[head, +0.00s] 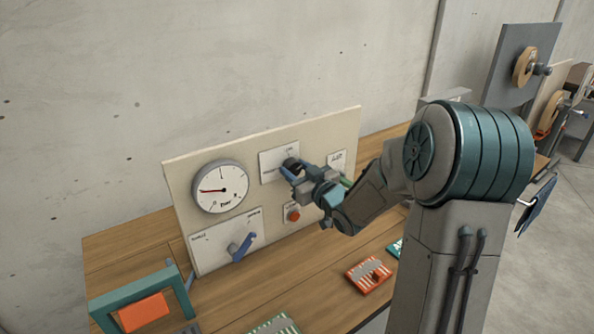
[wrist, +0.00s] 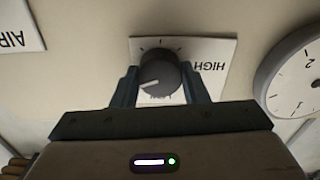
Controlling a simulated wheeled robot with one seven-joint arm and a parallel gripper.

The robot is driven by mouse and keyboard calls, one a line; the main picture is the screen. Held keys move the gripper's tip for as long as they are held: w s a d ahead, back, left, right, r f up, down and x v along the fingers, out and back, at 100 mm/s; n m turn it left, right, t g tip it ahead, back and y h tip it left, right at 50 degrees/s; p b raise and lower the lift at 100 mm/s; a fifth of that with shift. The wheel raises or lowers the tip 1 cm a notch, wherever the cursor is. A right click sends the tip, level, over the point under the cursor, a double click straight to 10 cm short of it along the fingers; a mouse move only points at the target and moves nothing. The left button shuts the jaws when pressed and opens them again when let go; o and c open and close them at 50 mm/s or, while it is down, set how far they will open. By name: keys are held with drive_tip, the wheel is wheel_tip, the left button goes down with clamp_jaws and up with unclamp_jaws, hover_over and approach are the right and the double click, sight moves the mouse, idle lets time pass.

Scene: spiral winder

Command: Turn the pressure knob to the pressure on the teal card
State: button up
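The pressure knob is a dark round knob (wrist: 160,74) with a white pointer line, on a white plate marked HIGH in the wrist view. The pointer aims to the picture's left and slightly down. In the head view the knob (head: 290,163) is partly hidden by my gripper (head: 291,173). In the wrist view the fingers of my gripper (wrist: 160,87) lie along both sides of the knob and appear to touch it. A teal card (head: 396,248) lies on the bench, mostly hidden by my arm; its marks cannot be read.
A round gauge (head: 220,187) with a red needle pointing left is on the cream panel (head: 345,128). Below are a blue lever (head: 242,247) and a red button (head: 293,214). A red card (head: 369,274) and a green card (head: 275,326) lie on the wooden bench (head: 225,295).

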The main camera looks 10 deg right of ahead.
drive_tip(key=shift+m, duration=0.4)
drive_tip(key=m+p, duration=0.1)
drive_tip(key=m, duration=0.2)
drive_tip(key=m+p, duration=0.1)
drive_tip(key=m, duration=0.3)
drive_tip(key=shift+r+p, duration=0.1)
drive_tip(key=shift+p, duration=0.3)
drive_tip(key=m+p, duration=0.2)
drive_tip(key=m, duration=0.2)
drive_tip(key=shift+d+m, duration=0.1)
drive_tip(key=shift+m, duration=0.3)
drive_tip(key=shift+m+p, duration=0.85)
drive_tip(key=shift+m, duration=0.65)
drive_tip(key=o, duration=1)
